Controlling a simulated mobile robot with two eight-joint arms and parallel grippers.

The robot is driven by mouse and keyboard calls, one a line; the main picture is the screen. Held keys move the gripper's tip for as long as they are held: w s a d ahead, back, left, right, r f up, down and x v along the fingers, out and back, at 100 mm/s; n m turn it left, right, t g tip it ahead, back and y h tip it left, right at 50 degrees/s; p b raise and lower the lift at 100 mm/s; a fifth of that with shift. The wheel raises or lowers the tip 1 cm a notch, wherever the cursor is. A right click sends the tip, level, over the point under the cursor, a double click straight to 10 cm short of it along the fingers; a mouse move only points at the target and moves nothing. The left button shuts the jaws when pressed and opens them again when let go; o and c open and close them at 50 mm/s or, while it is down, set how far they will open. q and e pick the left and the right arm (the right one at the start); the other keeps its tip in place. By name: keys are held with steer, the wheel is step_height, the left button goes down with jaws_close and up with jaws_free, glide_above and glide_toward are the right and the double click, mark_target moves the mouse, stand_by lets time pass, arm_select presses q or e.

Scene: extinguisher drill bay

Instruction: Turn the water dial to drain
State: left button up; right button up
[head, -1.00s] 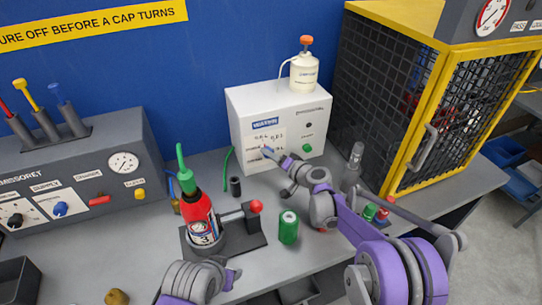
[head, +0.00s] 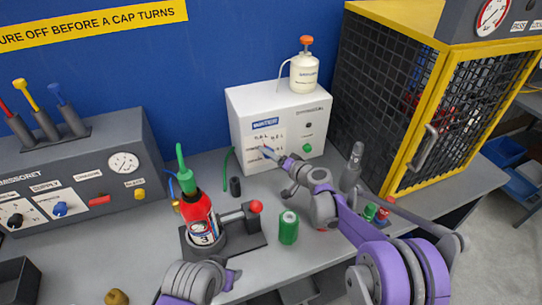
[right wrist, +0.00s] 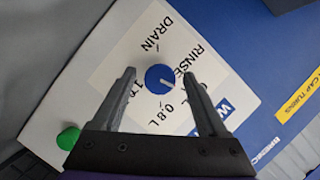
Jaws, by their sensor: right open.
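The white water unit (head: 292,165) stands against the blue wall, with a green button (head: 308,148) on its front. In the right wrist view its blue dial (right wrist: 160,78) sits on a white label plate with DRAIN at upper left, RINSE at upper right and 0.8 L at lower right. The dial's pale pointer mark is turned to the lower right, away from DRAIN. My right gripper (right wrist: 159,73) is open, its fingers on either side of the dial; contact is unclear. In the head view this gripper hides the dial. My left gripper (head: 232,279) is low in view, its jaws unclear.
A red extinguisher (head: 201,217) stands in a dark holder left of my right arm. A green can (head: 288,227) is near the bench front. A yellow-framed cage (head: 440,110) stands at right. A white bottle (head: 304,72) is on top of the water unit.

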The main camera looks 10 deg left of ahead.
steer(key=b+v, duration=0.1)
steer(key=v, duration=0.9)
steer(key=shift+s+d, duration=0.2)
steer(key=shift+r, duration=0.15)
